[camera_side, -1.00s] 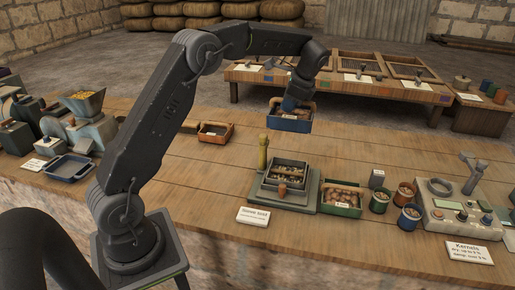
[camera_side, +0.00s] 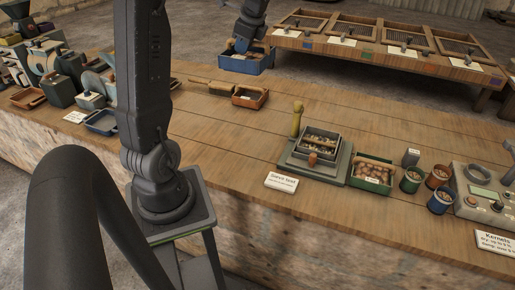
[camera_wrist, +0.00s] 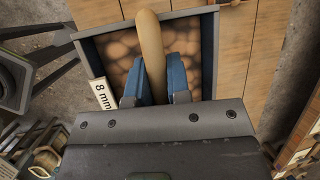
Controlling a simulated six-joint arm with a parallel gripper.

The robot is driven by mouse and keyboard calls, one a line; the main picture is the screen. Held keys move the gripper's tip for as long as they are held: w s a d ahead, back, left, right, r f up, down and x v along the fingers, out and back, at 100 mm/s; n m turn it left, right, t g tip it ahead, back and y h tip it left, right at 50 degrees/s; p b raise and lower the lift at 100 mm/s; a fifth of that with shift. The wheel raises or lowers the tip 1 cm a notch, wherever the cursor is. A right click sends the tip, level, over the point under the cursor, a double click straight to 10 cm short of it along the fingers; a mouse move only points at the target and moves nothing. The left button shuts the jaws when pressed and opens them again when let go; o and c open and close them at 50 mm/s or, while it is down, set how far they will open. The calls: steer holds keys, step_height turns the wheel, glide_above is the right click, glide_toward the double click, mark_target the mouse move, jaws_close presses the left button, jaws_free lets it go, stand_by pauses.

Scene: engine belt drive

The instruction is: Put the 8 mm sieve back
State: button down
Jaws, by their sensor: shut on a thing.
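The 8 mm sieve is a blue-sided box; in the side view it (camera_side: 232,62) hangs from my gripper (camera_side: 242,45) near the far edge of the bench, at the left end of the rear rack. In the wrist view the sieve (camera_wrist: 121,52) shows a brown bottom with round shapes and a tag reading "8 mm". My gripper's blue fingers (camera_wrist: 154,82) are shut on its wooden handle (camera_wrist: 150,40). The underside of the sieve is hidden.
A low wooden rack (camera_side: 385,57) with several framed screens and white cards stands behind the bench. A stacked sieve set (camera_side: 318,145) and a green box of kernels (camera_side: 372,172) are at right.

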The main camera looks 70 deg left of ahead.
steer(key=s+f, duration=0.2)
steer(key=s, duration=0.7)
step_height(320, 180, down, 18)
steer(key=shift+w+d+f, duration=0.45)
steer(key=shift+w+f, duration=1.35)
steer(key=shift+w, duration=0.05)
steer(key=shift+w+d+f, duration=0.5)
steer(key=shift+w+f, duration=1.35)
steer(key=shift+w+d+f, duration=0.45)
steer(key=shift+w+f, duration=1.35)
steer(key=shift+w, duration=0.05)
steer(key=shift+f, duration=0.15)
steer(key=c, duration=1.1)
jaws_free()
